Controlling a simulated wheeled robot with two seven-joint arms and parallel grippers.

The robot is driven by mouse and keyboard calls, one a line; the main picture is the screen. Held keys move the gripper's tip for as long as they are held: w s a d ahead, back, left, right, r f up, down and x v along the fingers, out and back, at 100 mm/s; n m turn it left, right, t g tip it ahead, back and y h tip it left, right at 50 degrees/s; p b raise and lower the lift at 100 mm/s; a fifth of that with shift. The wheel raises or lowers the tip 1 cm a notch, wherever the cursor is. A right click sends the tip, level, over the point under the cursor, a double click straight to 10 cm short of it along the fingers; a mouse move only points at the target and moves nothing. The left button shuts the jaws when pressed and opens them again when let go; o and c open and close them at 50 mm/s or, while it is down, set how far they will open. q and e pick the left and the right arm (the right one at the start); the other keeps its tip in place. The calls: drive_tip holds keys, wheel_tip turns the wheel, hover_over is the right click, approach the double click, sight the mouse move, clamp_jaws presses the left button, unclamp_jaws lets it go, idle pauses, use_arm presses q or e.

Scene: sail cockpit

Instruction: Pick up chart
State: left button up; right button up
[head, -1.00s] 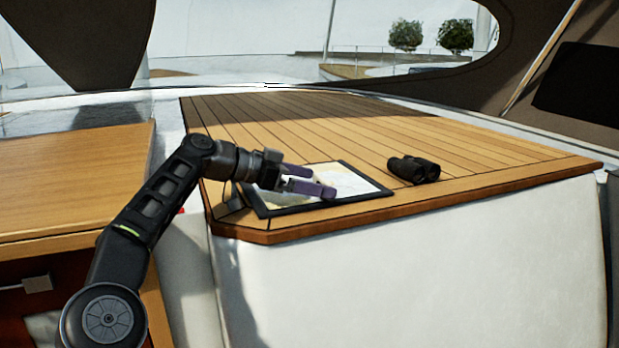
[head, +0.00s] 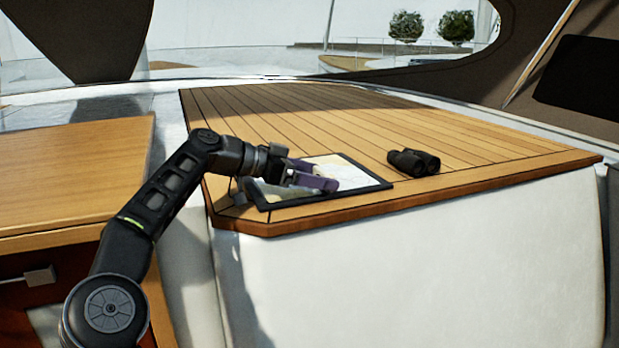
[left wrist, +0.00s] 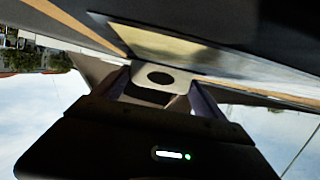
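The chart (head: 358,180) is a flat, pale sheet with a dark border, lying on the wooden table top near its front left corner. My left gripper (head: 326,177) is over the left part of the chart and hides some of it. Its two purple fingers are apart, with nothing seen between them. I cannot tell whether they touch the chart. In the left wrist view the chart (left wrist: 165,45) shows as a yellowish panel with a dark edge, beyond the spread fingers. My right gripper is not in view.
Black binoculars (head: 413,162) lie on the table top (head: 290,115) to the right of the chart. The table's front edge is close to the chart's near side. A wooden cabinet (head: 75,170) stands at the left. The rear of the table top is clear.

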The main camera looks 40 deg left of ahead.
use_arm(q)
drive_tip(key=c, duration=1)
drive_tip(key=shift+c, duration=0.2)
drive_tip(key=shift+r, duration=0.1)
drive_tip(key=shift+r, duration=1.85)
drive_tip(key=s+b, duration=0.2)
drive_tip(key=b, duration=0.1)
drive_tip(key=s+d+f+b, duration=0.1)
drive_tip(key=s+b, duration=0.1)
drive_tip(key=b, duration=0.1)
drive_tip(key=s+b, duration=0.2)
drive_tip(key=shift+s+d+f+b, duration=0.35)
drive_tip(key=shift+s+b, duration=0.05)
drive_tip(key=s+d+r+b, duration=0.1)
drive_tip(key=s+d+b, duration=0.1)
drive_tip(key=s, duration=0.8)
drive_tip(key=shift+s+d+r, duration=0.2)
drive_tip(key=shift+s+d, duration=0.1)
drive_tip(key=shift+d, duration=0.25)
